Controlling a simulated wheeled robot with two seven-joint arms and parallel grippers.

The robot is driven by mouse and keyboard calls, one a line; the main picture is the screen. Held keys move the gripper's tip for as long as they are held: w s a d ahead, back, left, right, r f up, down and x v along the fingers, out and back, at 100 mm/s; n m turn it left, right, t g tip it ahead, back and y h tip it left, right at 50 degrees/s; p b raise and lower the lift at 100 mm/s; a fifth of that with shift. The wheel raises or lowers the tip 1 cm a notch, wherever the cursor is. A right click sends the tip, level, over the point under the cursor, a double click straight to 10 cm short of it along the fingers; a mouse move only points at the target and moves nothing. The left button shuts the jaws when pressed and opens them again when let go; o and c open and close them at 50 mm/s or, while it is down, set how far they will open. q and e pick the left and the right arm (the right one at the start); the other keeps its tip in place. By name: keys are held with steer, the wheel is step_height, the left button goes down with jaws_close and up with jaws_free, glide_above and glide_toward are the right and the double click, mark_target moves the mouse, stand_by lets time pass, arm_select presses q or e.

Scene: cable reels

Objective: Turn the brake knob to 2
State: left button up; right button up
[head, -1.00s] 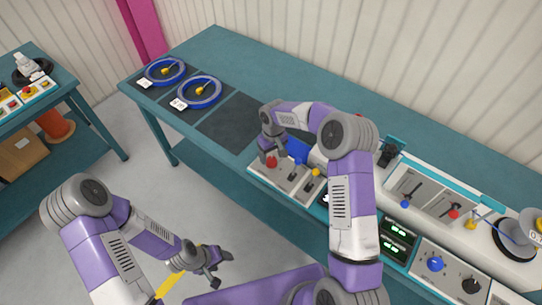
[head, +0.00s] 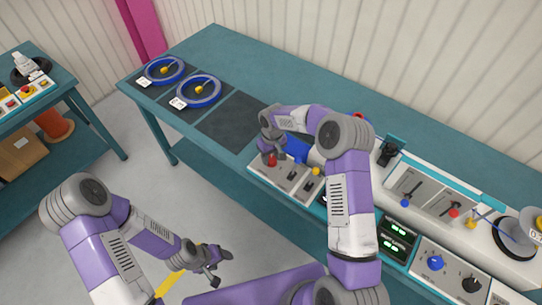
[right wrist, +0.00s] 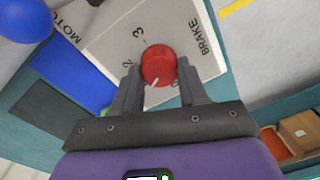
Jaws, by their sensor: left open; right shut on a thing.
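The red brake knob (right wrist: 159,65) sits on a pale panel (right wrist: 110,45) marked BRAKE in the right wrist view. A 2 and a 3 are printed beside it. Its white pointer line aims down and slightly left, towards my gripper, not at the visible 2 or 3. My right gripper (right wrist: 158,88) is shut on the knob, one finger on each side. In the head view the right gripper (head: 271,157) is at the left end of the console, over the red knob (head: 272,161). My left gripper (head: 222,266) is open and empty, away from the bench.
Levers (head: 293,175) stand just right of the knob. A blue part (head: 296,150) lies close behind the right gripper. Two blue cable reels (head: 199,91) lie on dark mats at the bench's left. A blue knob (head: 436,263) and green displays (head: 396,236) are further right.

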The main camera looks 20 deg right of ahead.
steer(key=m+b, duration=0.1)
steer(key=m, duration=0.1)
steer(key=shift+m, duration=0.4)
steer(key=m+b, duration=0.1)
steer(key=m, duration=0.1)
steer(key=shift+m, duration=0.4)
steer(key=m+b, duration=0.1)
steer(key=m, duration=0.1)
steer(key=shift+d+m, duration=0.1)
steer(key=shift+m, duration=2.1)
steer(key=o, duration=1.1)
steer(key=shift+c, duration=0.2)
steer(key=shift+r, duration=0.1)
